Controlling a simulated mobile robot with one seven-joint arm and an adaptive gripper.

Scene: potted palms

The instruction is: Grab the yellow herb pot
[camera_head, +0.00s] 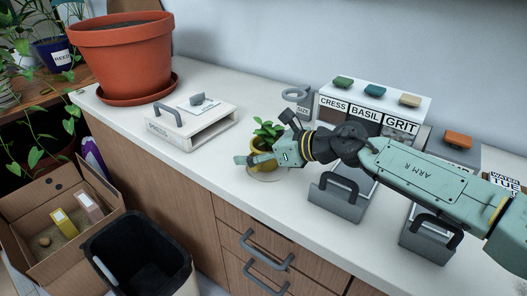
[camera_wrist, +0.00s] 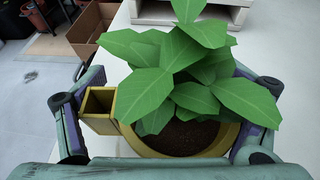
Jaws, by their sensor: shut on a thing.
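The yellow herb pot (camera_head: 260,166) stands on the white counter, partly hidden by my gripper in the head view. A leafy green plant (camera_head: 267,131) grows from it. In the wrist view the pot's round yellow rim and dark soil (camera_wrist: 183,138) show under the broad leaves, with a small square yellow spout (camera_wrist: 99,104) on its left side. My gripper (camera_head: 270,157) reaches in from the right and is shut on the pot, one finger on each side. In the wrist view, my gripper (camera_wrist: 165,120) has the spout by its left finger. The pot's underside is hidden.
A clear saucer (camera_head: 264,177) lies under the pot. A white press box (camera_head: 191,125) and a large terracotta pot (camera_head: 122,58) stand to the left. Labelled bins (camera_head: 370,105) stand behind my arm. A cardboard box (camera_head: 38,208) and dark bin (camera_head: 135,250) sit below the counter.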

